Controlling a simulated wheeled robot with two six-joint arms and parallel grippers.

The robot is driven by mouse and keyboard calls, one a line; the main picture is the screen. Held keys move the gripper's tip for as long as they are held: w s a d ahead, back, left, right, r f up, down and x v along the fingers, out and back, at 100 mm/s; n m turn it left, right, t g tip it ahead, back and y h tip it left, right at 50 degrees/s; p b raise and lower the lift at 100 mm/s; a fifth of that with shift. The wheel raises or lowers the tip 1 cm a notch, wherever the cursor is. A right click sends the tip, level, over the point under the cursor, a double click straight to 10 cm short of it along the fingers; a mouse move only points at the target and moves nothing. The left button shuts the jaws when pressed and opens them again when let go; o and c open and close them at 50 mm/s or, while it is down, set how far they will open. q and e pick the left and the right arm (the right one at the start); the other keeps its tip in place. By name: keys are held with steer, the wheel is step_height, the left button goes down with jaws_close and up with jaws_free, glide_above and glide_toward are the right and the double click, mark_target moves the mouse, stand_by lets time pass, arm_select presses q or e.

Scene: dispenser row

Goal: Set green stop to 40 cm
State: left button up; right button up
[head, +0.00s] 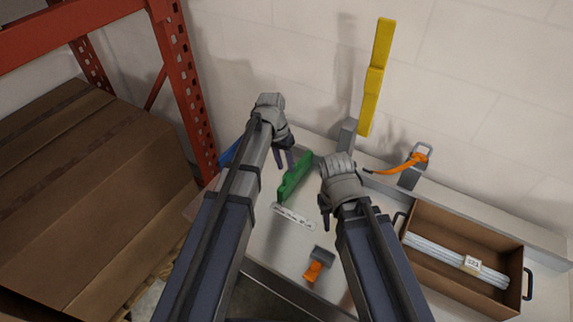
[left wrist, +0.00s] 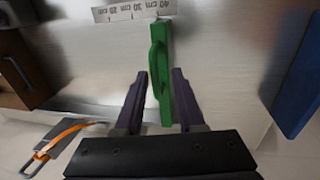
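The green stop (head: 295,178) is a long bar lying on the bench beside a white ruler strip (head: 293,216). In the left wrist view the green stop (left wrist: 159,70) has its far end near the ruler (left wrist: 130,10), close to the 40 marking, though the exact reading is too small to tell. My left gripper (head: 284,159) is open above the stop. In the left wrist view its two purple fingers (left wrist: 160,82) are on either side of the stop, with no clear grip. My right gripper (head: 326,216) hangs right of the stop, its fingers mostly hidden by its hand.
A blue part (head: 229,152) is partly hidden behind my left arm. A yellow upright bar (head: 376,75), an orange-handled part (head: 405,164), a brown box with white rods (head: 460,226) and an orange-grey part (head: 317,266) are around. Cardboard boxes and a red rack (head: 180,80) stand left.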

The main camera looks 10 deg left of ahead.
arm_select(q)
steer(key=shift+o, duration=0.2)
steer(key=shift+d, duration=0.1)
step_height(320, 180, up, 8)
steer(key=a+p, duration=0.1)
steer(key=p, duration=0.6)
steer(key=shift+w+a+f+p, duration=0.15)
steer(key=shift+w+a+p, duration=0.1)
steer(key=shift+p, duration=0.1)
